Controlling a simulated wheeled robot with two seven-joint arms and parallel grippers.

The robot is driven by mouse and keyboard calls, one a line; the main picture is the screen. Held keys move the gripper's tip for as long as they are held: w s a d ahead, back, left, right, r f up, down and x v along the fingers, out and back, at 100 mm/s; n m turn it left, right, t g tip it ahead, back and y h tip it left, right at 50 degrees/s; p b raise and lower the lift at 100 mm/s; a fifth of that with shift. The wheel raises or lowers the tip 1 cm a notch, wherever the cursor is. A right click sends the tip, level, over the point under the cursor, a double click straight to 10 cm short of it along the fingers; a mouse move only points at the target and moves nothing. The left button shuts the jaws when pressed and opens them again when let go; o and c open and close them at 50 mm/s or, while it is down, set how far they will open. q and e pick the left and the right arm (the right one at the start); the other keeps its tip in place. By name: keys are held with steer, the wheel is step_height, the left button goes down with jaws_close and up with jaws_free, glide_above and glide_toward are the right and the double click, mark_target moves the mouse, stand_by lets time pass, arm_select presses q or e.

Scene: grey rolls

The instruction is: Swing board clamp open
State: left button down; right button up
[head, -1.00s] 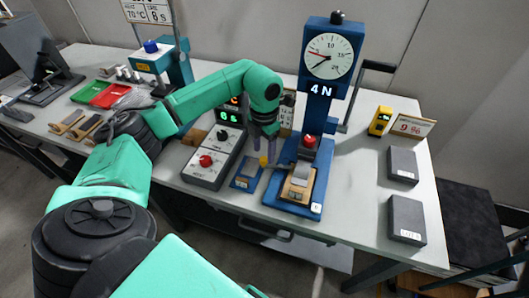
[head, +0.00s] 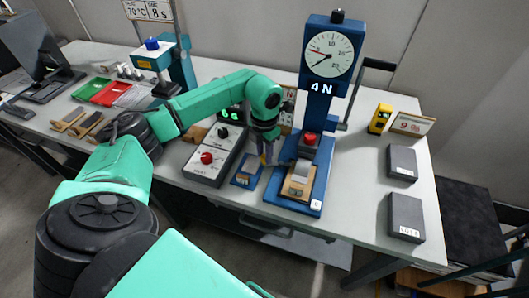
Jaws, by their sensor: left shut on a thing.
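A small blue fixture (head: 246,171) with a pale label lies on the bench, left of the press. A yellow knob (head: 263,159) shows at its right edge; I take this for the board clamp's handle. My left gripper (head: 268,160) points down at the yellow knob and is shut on it, its fingers partly hiding it. The clamp's hinge is too small to make out. The blue press (head: 323,97), marked 4 N, has a dial and a red-topped plunger. A tan board (head: 298,182) with a grey piece lies on its base. My right gripper is out of view.
A control box (head: 207,165) with a red and a black knob stands left of the fixture. The press column and its side lever (head: 372,66) rise close on the right. Two dark grey boxes (head: 405,217) lie at the bench's right, with free surface before them.

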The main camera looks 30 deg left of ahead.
arm_select(q)
steer(key=n, duration=0.2)
steer(key=s+d+n, duration=0.1)
steer(key=n, duration=0.1)
steer(key=shift+s+d, duration=0.1)
steer(key=shift+s, duration=0.1)
steer(key=n, duration=0.2)
steer(key=d+n, duration=0.1)
steer(key=shift+s+d+n, duration=0.2)
steer(key=shift+s+n, duration=0.15)
steer(key=shift+n, duration=0.05)
steer(key=n, duration=0.1)
steer(key=d+n, duration=0.1)
steer(key=n, duration=0.1)
steer(key=shift+s+d+b, duration=0.2)
steer(key=shift+d+b, duration=0.1)
steer(key=shift+b, duration=0.05)
steer(key=shift+w+d+r+n, duration=0.1)
steer(key=shift+d+n, duration=0.3)
steer(key=shift+n, duration=0.55)
steer(key=shift+d+n, duration=0.35)
steer(key=shift+n, duration=0.6)
steer(key=c, duration=0.6)
jaws_free()
steer(key=shift+r, duration=0.1)
